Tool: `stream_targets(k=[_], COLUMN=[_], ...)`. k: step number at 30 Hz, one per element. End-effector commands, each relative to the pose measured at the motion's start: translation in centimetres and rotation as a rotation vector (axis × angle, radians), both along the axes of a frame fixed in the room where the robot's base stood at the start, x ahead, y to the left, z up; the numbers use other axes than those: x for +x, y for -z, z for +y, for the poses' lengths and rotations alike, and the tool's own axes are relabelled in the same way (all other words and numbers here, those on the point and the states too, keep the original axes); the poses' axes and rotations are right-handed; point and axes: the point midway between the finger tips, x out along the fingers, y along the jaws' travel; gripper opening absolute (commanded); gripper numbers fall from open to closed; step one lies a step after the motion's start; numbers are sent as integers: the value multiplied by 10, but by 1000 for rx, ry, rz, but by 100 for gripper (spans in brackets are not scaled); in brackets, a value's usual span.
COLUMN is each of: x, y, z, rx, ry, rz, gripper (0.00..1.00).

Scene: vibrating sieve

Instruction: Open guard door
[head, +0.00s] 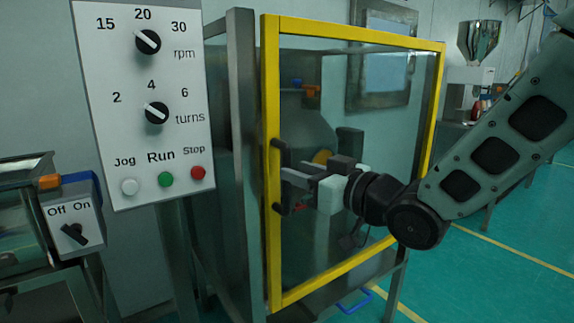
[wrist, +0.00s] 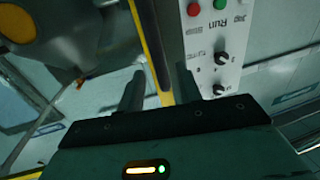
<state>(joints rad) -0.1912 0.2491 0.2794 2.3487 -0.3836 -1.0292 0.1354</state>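The guard door (head: 271,100) is a clear panel in a yellow frame, upright on the grey machine cabinet. Its handle-side edge lies close beside the grey cabinet post; I cannot tell whether there is a gap. A dark bar handle (head: 277,150) stands upright on the left of the door. My gripper (head: 288,180) reaches in from the right, its fingertips at the handle's middle height. In the wrist view, its two fingers (wrist: 160,90) are apart, with the yellow door edge (wrist: 148,45) showing between and beyond them. Whether the fingers touch the handle is not clear.
A control panel (head: 147,80) with knobs and buttons stands left of the cabinet; it also shows in the wrist view (wrist: 215,50). An off/on switch box (head: 73,228) is at lower left. The green floor (head: 500,285) is clear at right.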

Motion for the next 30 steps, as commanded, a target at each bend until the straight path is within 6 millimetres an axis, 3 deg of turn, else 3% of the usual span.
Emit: stream_targets(k=[7, 19, 23, 30], x=[23, 28, 27, 27], y=[0, 0, 0, 0], z=[24, 28, 28, 28], rx=[-1, 0, 0, -1], ry=[-1, 0, 0, -4], rz=[1, 0, 0, 1], gripper=[35, 35, 0, 0])
